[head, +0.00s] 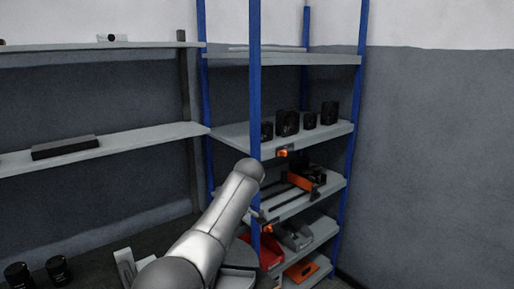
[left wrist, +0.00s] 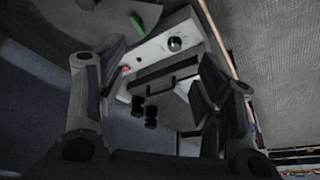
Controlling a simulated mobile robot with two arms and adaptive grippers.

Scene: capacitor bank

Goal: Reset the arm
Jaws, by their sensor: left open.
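My left gripper (left wrist: 158,75) shows in the left wrist view with its two dark fingers spread wide. Nothing is held between them. Beyond the fingers is a light grey device panel (left wrist: 152,50) with a black knob (left wrist: 175,44), a small red button and a dark handle (left wrist: 166,77). I cannot tell how far the fingers are from the panel. In the head view a grey arm link of mine rises from the bottom centre in front of the blue-posted rack. No gripper can be made out there.
The rack (head: 255,95) holds several black cylinders (head: 287,123) on a middle shelf, with orange and dark tools (head: 301,181) below. A red bin (head: 268,250) and a grey bin (head: 296,236) stand lower. A wall shelf (head: 110,142) is at left. Two black cylinders (head: 59,269) stand lower left.

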